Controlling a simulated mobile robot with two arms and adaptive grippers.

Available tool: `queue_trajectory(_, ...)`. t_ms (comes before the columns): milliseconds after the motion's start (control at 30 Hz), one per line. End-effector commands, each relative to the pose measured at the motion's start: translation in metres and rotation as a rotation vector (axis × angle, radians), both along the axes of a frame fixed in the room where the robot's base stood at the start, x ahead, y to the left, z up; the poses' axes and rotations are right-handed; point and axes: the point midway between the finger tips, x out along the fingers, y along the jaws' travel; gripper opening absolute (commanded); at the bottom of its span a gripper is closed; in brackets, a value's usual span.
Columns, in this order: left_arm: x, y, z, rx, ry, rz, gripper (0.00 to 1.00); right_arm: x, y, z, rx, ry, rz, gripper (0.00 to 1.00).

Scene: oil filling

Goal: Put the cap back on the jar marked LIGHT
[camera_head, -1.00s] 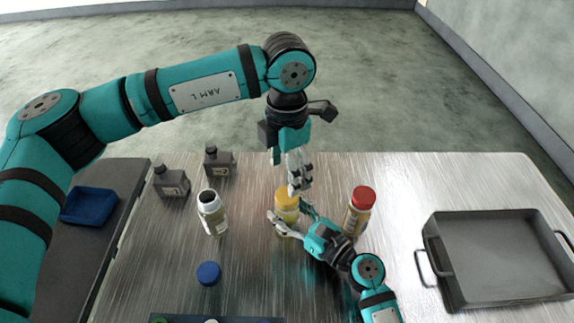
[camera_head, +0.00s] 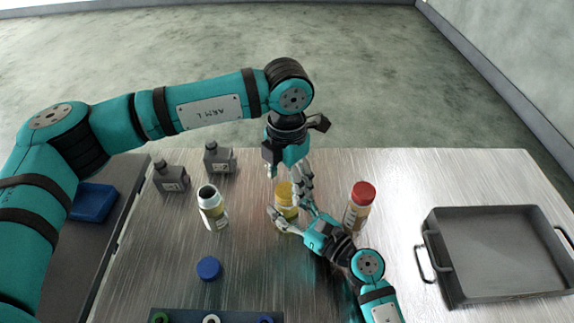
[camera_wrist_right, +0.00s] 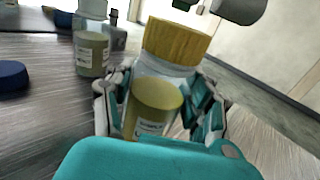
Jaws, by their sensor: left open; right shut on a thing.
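A jar with a yellow cap (camera_head: 284,190) stands mid-table. My right gripper (camera_head: 285,218) is shut around its body. The right wrist view shows this jar (camera_wrist_right: 153,105) between my fingers, the yellow cap (camera_wrist_right: 178,42) on top. My left gripper (camera_head: 296,185) is open, pointing down just above the yellow cap; its fingertips (camera_wrist_right: 214,8) show above the cap in the right wrist view. I cannot tell whether they touch it. An uncapped jar (camera_head: 213,212) stands to the left. A blue cap (camera_head: 208,268) lies on the table before it. The jar labels are too small to read.
A red-capped jar (camera_head: 359,208) stands close right of my right gripper. Two grey bottles (camera_head: 171,177) (camera_head: 219,158) stand at the back left. A cap rack (camera_head: 180,317) is at the front edge. A grey metal pan (camera_head: 432,262) is at the right.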

Motion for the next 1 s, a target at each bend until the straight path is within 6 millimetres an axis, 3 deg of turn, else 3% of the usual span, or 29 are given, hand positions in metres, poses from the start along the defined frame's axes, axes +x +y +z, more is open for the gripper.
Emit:
queue_trajectory(233, 0.000, 0.000, -0.027, 0.001, 0.002, 0.001, 0.66, 0.000, 0.000, 0.000, 0.000, 0.000, 0.000, 0.00)
queue_trajectory(600, 0.000, 0.000, -0.031, 0.001, 0.001, 0.001, 0.65, 0.000, 0.000, 0.000, 0.000, 0.000, 0.000, 0.00)
queue_trajectory(1000, 0.000, 0.000, -0.031, 0.000, 0.000, 0.001, 0.13, 0.000, 0.000, 0.000, 0.000, 0.000, 0.000, 0.00)
